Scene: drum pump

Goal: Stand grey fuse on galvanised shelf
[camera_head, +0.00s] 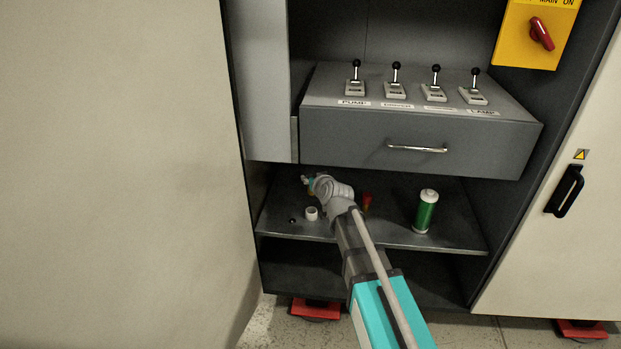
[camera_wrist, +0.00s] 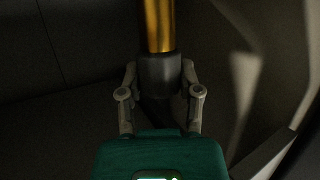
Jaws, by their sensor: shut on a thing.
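My gripper (camera_wrist: 160,95) is shut on a cylinder with a dark grey section (camera_wrist: 159,74) between the fingers and a shiny gold section (camera_wrist: 157,25) beyond it. I cannot tell for certain that this is the grey fuse. In the head view my gripper (camera_head: 308,182) is small, over the left part of the galvanised shelf (camera_head: 395,233), inside the cabinet under the drawer. Only a bit of orange shows there by the fingers. My wrist hides part of the shelf. I cannot tell whether the held cylinder touches the shelf.
A green cylinder with pale ends (camera_head: 425,212) stands on the shelf's right. A small red thing (camera_head: 366,202) is beside my arm. A white ring-like piece (camera_head: 312,213) and a small dark knob (camera_head: 292,221) lie at the left. The grey drawer (camera_head: 420,150) overhangs the shelf.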

